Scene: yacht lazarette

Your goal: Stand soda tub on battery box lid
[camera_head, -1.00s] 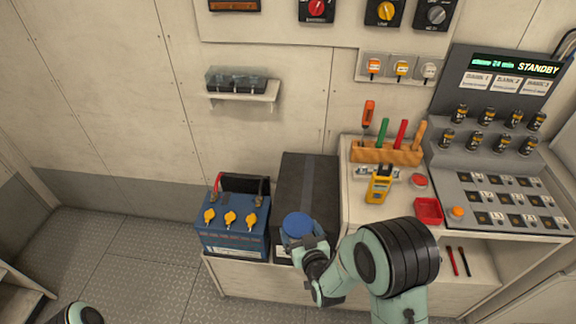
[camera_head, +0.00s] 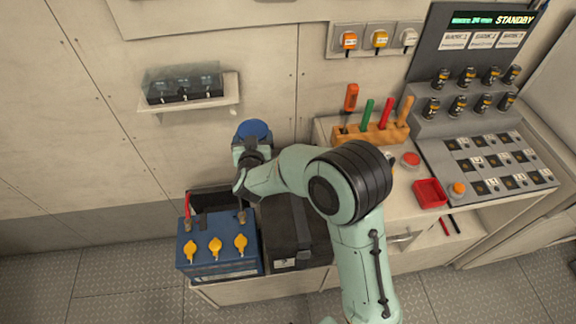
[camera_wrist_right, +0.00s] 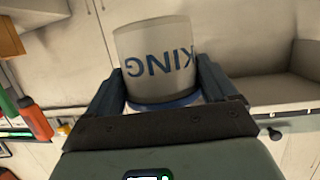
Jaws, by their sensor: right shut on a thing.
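The soda tub is held by my right gripper (camera_head: 250,146); its round blue lid (camera_head: 253,129) faces up in the head view. In the right wrist view its pale body (camera_wrist_right: 155,50) with blue "KING" lettering, upside down there, sits between the two fingers (camera_wrist_right: 160,90). The black battery box (camera_head: 290,225) stands on the low bench; its dark lid is partly covered by my right arm. The tub shows above and behind the box in the picture, against the wall, apart from the lid. My left gripper is not in view.
A blue battery (camera_head: 215,250) with yellow caps stands left of the box. A wall shelf (camera_head: 190,108) holds a clear-covered block. On the right are a tool rack (camera_head: 370,134), a red tray (camera_head: 430,193) and a control panel (camera_head: 495,165).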

